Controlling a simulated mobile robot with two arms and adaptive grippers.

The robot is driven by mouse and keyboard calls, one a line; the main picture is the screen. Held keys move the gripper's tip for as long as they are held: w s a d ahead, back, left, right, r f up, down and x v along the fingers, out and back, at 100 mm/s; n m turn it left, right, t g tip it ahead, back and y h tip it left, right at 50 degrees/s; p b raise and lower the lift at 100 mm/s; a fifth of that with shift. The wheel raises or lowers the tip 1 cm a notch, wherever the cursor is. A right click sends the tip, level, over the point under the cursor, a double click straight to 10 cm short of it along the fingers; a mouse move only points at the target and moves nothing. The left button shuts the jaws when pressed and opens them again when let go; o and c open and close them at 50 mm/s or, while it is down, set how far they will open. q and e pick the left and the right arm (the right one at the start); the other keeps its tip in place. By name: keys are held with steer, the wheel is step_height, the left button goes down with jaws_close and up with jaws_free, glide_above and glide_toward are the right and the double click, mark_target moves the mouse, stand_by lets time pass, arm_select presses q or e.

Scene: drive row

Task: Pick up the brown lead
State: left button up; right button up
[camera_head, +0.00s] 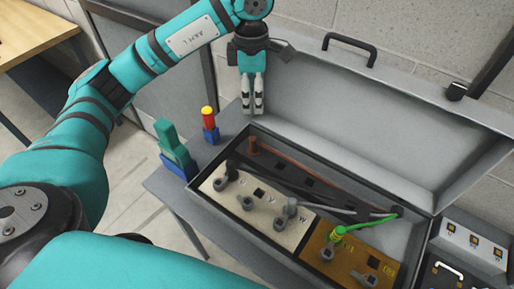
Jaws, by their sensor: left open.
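The brown lead (300,165) lies in the open grey case, along the back side of its panel. Its left end has an upright brown plug (253,146), and its cable runs right and toward the front beside a black lead. Its far end is hard to make out near the grey and green leads. My left gripper (252,110) points down above the case's back left corner, a little above the brown plug in the picture. It is open and empty, with its fingers close together and apart from the lead. My right gripper is out of view.
The case's raised lid (370,120) stands behind the panel. A green lead (368,222) and a grey lead (340,210) lie at the right. A red, yellow and blue piece (209,125) and a teal and blue piece (175,150) stand left of the case.

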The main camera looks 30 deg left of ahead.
mark_target(253, 138)
arm_select(q)
step_height(253, 138, down, 12)
steer(key=p, duration=0.4)
steer(key=shift+f, duration=0.25)
step_height(253, 138, down, 4)
steer(key=p, duration=0.2)
steer(key=shift+w+f+p, duration=0.1)
steer(key=shift+f+p, duration=0.1)
steer(key=shift+p, duration=0.1)
steer(key=shift+f, duration=0.25)
jaws_close()
